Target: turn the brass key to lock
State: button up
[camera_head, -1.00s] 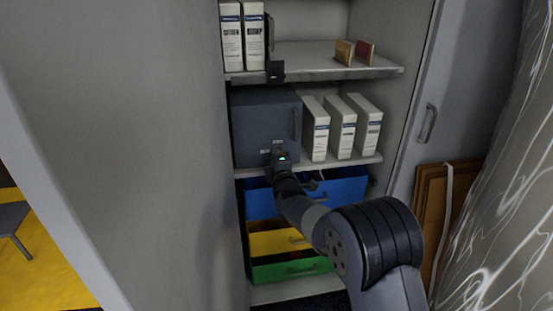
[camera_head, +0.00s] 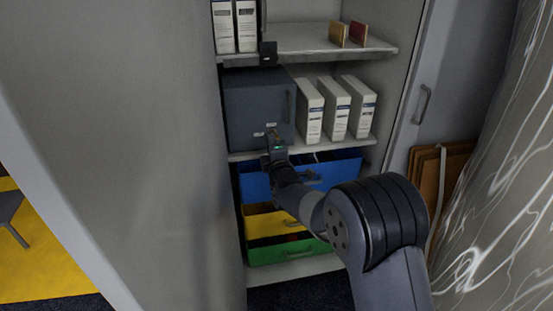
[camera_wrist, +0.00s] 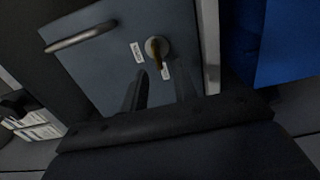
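The brass key (camera_wrist: 155,47) sits in a round lock plate on the front of a dark blue-grey metal box, between two small white labels. The box door (camera_wrist: 105,60) fills much of the wrist view, with a bar handle at its upper left. In the head view the box (camera_head: 250,100) stands on the middle shelf and looks closed. My gripper (camera_wrist: 161,82) is open, its two dark fingers apart and pointing at the key. The key shows beyond the fingertips, not clasped. In the head view my gripper (camera_head: 272,138) is before the box's lower front and hides the key.
White binders (camera_head: 335,108) stand right of the box. Below are a blue drawer (camera_head: 335,172), a yellow drawer (camera_head: 265,224) and a green drawer (camera_head: 275,251), pulled out. A cabinet side panel (camera_head: 130,130) is at left. Framed boards (camera_head: 440,180) lean at right.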

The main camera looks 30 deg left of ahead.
jog(key=v, duration=0.8)
dwell(0.4)
jog(key=x, duration=1)
jog(key=shift+w+a, duration=0.25)
jog(key=shift+w, duration=0.05)
